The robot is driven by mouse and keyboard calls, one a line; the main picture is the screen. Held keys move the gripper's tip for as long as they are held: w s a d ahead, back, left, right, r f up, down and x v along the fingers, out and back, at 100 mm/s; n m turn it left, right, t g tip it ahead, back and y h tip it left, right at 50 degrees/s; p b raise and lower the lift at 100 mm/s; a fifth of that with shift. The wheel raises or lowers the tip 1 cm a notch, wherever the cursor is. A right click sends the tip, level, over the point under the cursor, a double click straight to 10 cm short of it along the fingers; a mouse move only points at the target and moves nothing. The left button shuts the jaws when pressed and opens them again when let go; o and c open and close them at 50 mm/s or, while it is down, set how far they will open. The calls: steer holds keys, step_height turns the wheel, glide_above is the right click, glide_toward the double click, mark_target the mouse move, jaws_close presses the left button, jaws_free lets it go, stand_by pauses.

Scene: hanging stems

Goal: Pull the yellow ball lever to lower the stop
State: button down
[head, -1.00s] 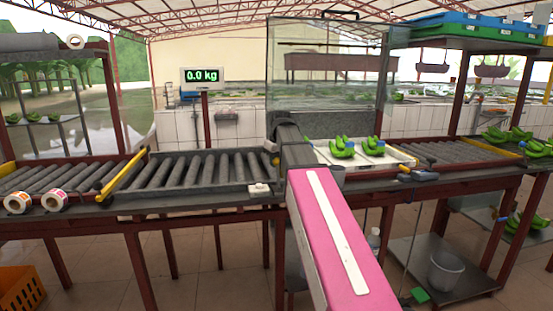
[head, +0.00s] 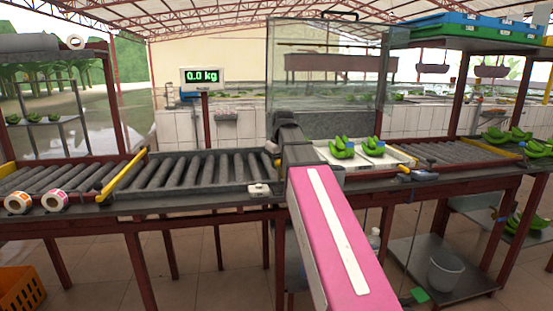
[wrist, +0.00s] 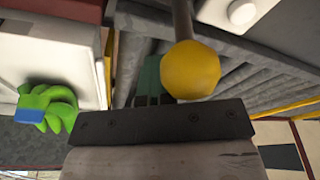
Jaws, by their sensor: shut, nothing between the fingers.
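The yellow ball (wrist: 190,70) sits on the end of a rod in the wrist view, close in front of my gripper. My gripper (wrist: 152,78) shows as dark greenish fingers, shut and empty, just left of the ball and partly behind it. I cannot tell whether the fingers touch the ball or rod. In the head view my pink arm hides most of this area; a small yellow spot (head: 277,162) shows left of my wrist. A yellow bar (head: 123,176) lies slantwise across the left rollers; I cannot tell if it is the stop.
Roller conveyors (head: 212,171) run left and right of my arm. Green bananas lie in a white tray (head: 402,160) right of my wrist. A small white box (head: 259,189) sits on the conveyor's front edge. Tape rolls (head: 55,201) stand at left.

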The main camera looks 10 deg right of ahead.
glide_above(279, 188)
steer(key=shift+w+d+f, duration=0.1)
steer(key=shift+w+f, duration=0.3)
steer(key=shift+f, duration=0.15)
steer(key=shift+w+r, duration=0.15)
steer(key=shift+w, duration=0.75)
steer(key=shift+w+r, duration=0.1)
steer(key=shift+r, duration=0.1)
steer(key=w+a+v, duration=0.1)
steer(key=v, duration=0.8)
steer(key=shift+w+r, duration=0.25)
steer(key=shift+r, duration=0.2)
